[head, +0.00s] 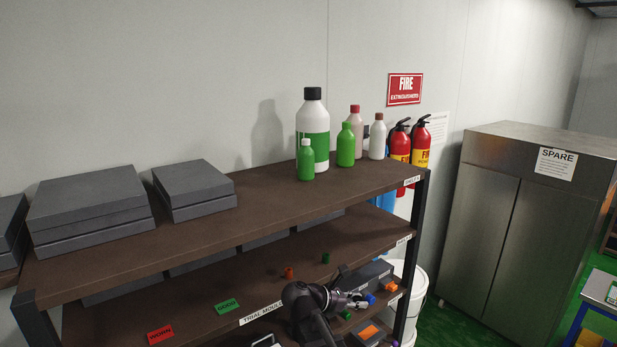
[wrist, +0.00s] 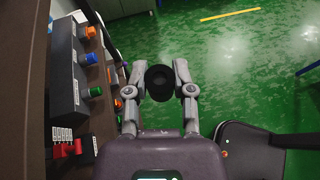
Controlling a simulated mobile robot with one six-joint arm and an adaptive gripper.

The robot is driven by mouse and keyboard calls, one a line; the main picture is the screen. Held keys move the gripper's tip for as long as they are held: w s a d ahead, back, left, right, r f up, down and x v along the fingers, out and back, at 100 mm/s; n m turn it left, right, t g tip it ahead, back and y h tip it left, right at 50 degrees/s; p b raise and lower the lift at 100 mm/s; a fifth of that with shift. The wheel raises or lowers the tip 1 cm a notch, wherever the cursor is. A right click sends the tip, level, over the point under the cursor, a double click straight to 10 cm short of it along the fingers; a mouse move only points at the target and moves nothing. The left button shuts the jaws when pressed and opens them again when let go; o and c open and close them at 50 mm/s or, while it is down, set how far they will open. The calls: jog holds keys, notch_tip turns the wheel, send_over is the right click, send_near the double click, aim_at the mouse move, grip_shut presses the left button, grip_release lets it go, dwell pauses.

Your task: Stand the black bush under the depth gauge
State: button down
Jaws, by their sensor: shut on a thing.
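The black bush (wrist: 160,82) is a short dark ring in the wrist view. My gripper (wrist: 159,80) is shut on it, with one finger on each side. It is held in the air, with green floor far behind it. In the head view my gripper (head: 352,300) is at the front right of the shelf rack, beside the lower shelf. The bush is too small to make out there. I cannot pick out the depth gauge for sure in either view.
A grey holder (wrist: 64,75) with orange, blue and green bushes stands close left of my gripper. A red part (wrist: 66,149) sits near it. Shelf uprights and the upper shelf (head: 240,215) bound the room. Bottles (head: 313,125) stand above. The floor (wrist: 225,60) ahead is clear.

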notch_tip(320, 180, down, 14)
jog(key=b, duration=1.3)
dwell(0.3)
